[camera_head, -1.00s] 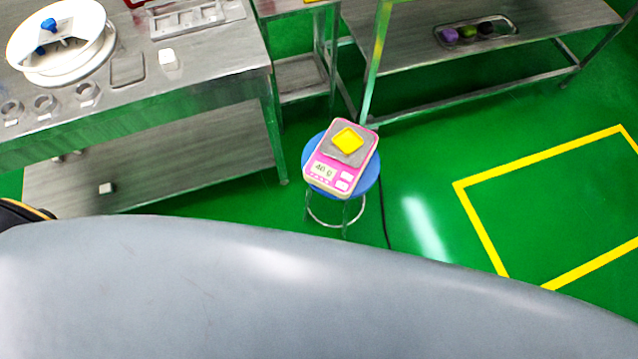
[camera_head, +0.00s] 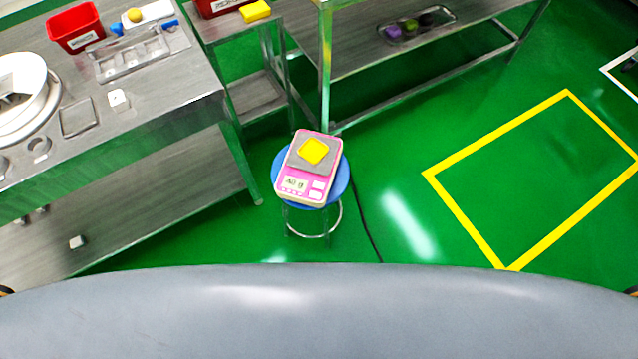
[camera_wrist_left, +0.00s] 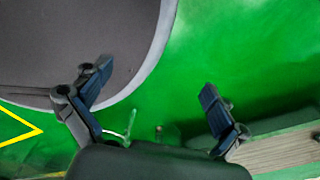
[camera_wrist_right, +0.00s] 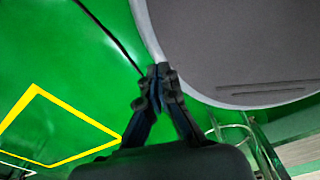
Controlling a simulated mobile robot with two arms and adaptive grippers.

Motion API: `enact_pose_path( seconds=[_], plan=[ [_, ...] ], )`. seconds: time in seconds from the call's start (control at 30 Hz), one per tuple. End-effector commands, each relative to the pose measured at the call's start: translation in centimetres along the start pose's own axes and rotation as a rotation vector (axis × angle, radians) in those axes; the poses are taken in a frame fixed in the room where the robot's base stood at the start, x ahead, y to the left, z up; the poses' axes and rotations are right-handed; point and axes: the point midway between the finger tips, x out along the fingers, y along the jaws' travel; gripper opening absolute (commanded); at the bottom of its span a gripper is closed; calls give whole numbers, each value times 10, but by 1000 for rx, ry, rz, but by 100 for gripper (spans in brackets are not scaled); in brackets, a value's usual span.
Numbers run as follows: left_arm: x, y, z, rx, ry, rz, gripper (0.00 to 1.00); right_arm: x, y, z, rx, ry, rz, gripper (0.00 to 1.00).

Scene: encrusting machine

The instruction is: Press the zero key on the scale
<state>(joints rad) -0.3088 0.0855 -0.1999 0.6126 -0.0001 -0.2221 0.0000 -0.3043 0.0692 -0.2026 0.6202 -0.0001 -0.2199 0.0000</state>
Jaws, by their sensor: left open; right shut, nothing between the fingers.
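The pink scale (camera_head: 309,168) sits on a round blue stool (camera_head: 338,181) in the middle of the head view. A yellow square piece (camera_head: 314,150) lies on its grey plate. Its display (camera_head: 295,183) shows a reading that looks like 40 g, with pale keys (camera_head: 318,190) to the right; their labels are too small to read. My left gripper (camera_wrist_left: 156,88) is open and empty in the left wrist view, above green floor. My right gripper (camera_wrist_right: 158,74) is shut and empty in the right wrist view. Neither gripper shows in the head view, and both are away from the scale.
A steel table (camera_head: 190,84) at the left carries a red bin (camera_head: 76,27), trays and a white round machine part. A steel shelf table (camera_head: 440,52) stands behind with a tray of coloured pieces. A cable (camera_head: 366,222) lies right of the stool. Green floor at right is open.

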Motion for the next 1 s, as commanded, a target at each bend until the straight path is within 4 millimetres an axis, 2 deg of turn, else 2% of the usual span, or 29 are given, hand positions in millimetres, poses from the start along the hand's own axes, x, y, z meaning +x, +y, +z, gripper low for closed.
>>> enact_pose_path(
  seconds=[0.03,0.07,0.4,0.43,1.0],
  plan=[
    [0,0,0,-1,1,0,80,0,0,0,-1,-1,-1,0],
    [0,0,-1,-1,1,0,74,0,0,0,-1,-1,0,0],
    [0,2,-17,-3,26,3,4,0,9,0,-4,-1,10,0],
    [0,3,-18,-4,28,3,0,0,9,0,-3,-1,11,0],
    [0,5,-14,-4,21,5,0,0,12,-1,-1,1,15,0]
  ],
)
